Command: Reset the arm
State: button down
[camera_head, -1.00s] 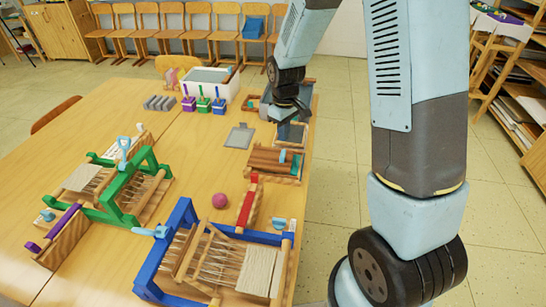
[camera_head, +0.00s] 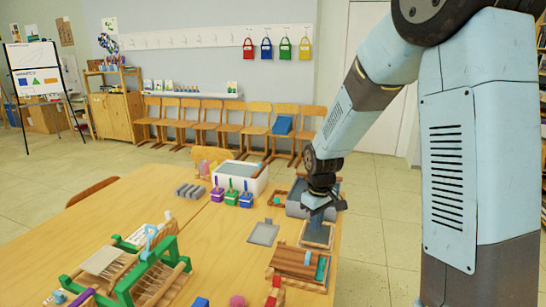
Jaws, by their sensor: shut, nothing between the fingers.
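My gripper (camera_head: 322,209) is at the far right part of the table, pointing down. It is shut with nothing held. It hangs above or in front of a wooden-framed tray (camera_head: 317,236) and a grey bin (camera_head: 296,205); I cannot tell if it touches either. My blue-grey arm reaches down to it from the upper right and hides part of the background.
The wooden table (camera_head: 193,256) holds a green loom (camera_head: 148,268), a grey plate (camera_head: 263,234), a wooden slatted block (camera_head: 297,265), small coloured pots (camera_head: 231,196) and a white box (camera_head: 240,176). Chairs (camera_head: 205,120) line the wall. Floor right of the table is clear.

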jog(key=s+d+r+m+t, duration=0.1)
jog(key=s+d+r+m, duration=0.15)
jog(key=s+r, duration=0.4)
jog(key=s+d+r+m+t, duration=0.1)
jog(key=s+d+r+t, duration=0.2)
jog(key=r, duration=0.6)
jog(key=s+d+r+m, duration=0.2)
jog(key=s+r, duration=0.1)
jog(key=s, duration=0.4)
jog(key=s+d+r+m+t, duration=0.1)
jog(key=s+d+r+m, duration=0.1)
jog(key=s+r, duration=0.2)
jog(key=s, duration=0.2)
jog(key=shift+s+d, duration=0.3)
jog(key=shift+s, duration=0.1)
jog(key=c, duration=1.8)
grip_release()
